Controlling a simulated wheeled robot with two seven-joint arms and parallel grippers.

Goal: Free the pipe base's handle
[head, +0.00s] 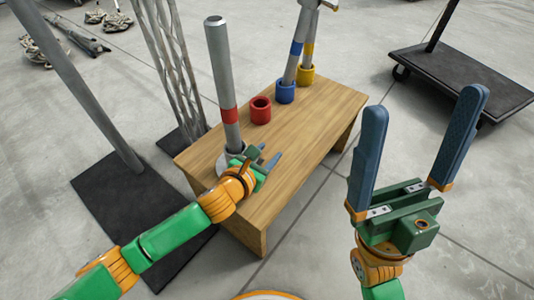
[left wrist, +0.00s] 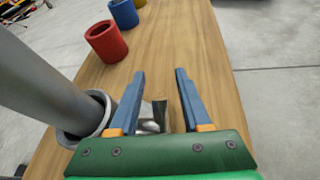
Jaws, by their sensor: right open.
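The grey pipe base (head: 222,164) stands on the near left part of the wooden table (head: 305,125). A grey pipe (head: 222,75) with a red band stands in it, leaning slightly. In the left wrist view the base's handle (left wrist: 150,125) is a short metallic piece, partly hidden by my gripper. My left gripper (head: 268,152) is low over the table beside the base. Its fingers (left wrist: 160,72) are apart, one on each side of the handle, with visible gaps. My right gripper (head: 425,100) is open and empty, raised right of the table.
Red (head: 261,109), blue (head: 285,92) and yellow (head: 306,75) cups stand along the table; poles rise from the blue and yellow ones. A lattice stand (head: 170,60) and a post on a black plate (head: 115,185) are at left. A black cart (head: 465,80) is at right.

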